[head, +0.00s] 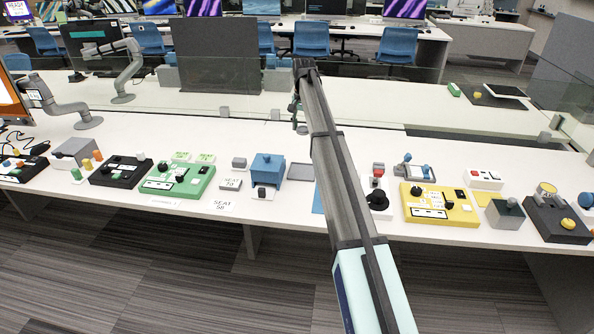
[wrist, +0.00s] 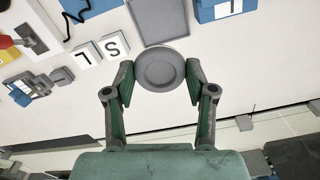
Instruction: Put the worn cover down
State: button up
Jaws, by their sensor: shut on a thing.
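In the wrist view my gripper (wrist: 160,78) is shut on a round dark grey cover (wrist: 160,66). The cover has a raised rim, and one finger touches each side of it. A flat grey tray (wrist: 158,20) lies just beyond the cover in the wrist view and looks empty. The tray also shows in the head view (head: 300,171), left of my arm. In the head view my arm reaches over the table, and the gripper end is small and partly hidden, so the grip is unclear there.
A blue box (head: 267,167) stands left of the tray. Green (head: 178,180) and yellow (head: 440,204) panels with knobs stand along the white table (head: 235,140).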

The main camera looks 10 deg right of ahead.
aim_at(302, 172)
notch_tip(302, 172, down, 19)
jog(key=shift+r+p, duration=0.15)
jog(key=shift+p, duration=1.05)
jog(key=shift+f, duration=0.2)
jog(key=o, duration=0.9)
jog(key=shift+r, duration=0.1)
notch_tip(302, 172, up, 12)
jog(key=shift+r+b, duration=0.15)
jog(key=shift+b, duration=0.9)
